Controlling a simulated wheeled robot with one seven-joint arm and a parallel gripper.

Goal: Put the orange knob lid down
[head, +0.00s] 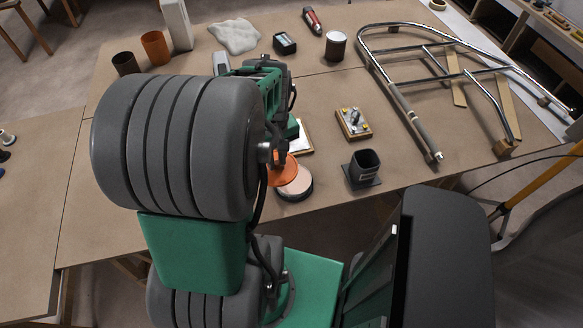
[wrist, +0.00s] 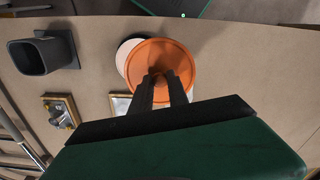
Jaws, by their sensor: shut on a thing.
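The orange knob lid (wrist: 178,54) is a round orange disc. My gripper (wrist: 166,80) is shut on its knob in the wrist view. In the head view the lid (head: 282,170) shows beside my arm, and my gripper is mostly hidden behind the arm there. A round dark-rimmed container with a pale top (head: 295,184) stands on the table under and beside the lid. In the wrist view the lid covers much of this container (wrist: 122,55). I cannot tell whether the lid touches it.
A dark square cup on a base (head: 364,168) and a small wooden block with a metal fitting (head: 353,122) stand to the right. A chrome tube frame (head: 410,100) lies farther right. A white-topped piece (head: 301,139) lies close behind the lid. The table's front edge is near.

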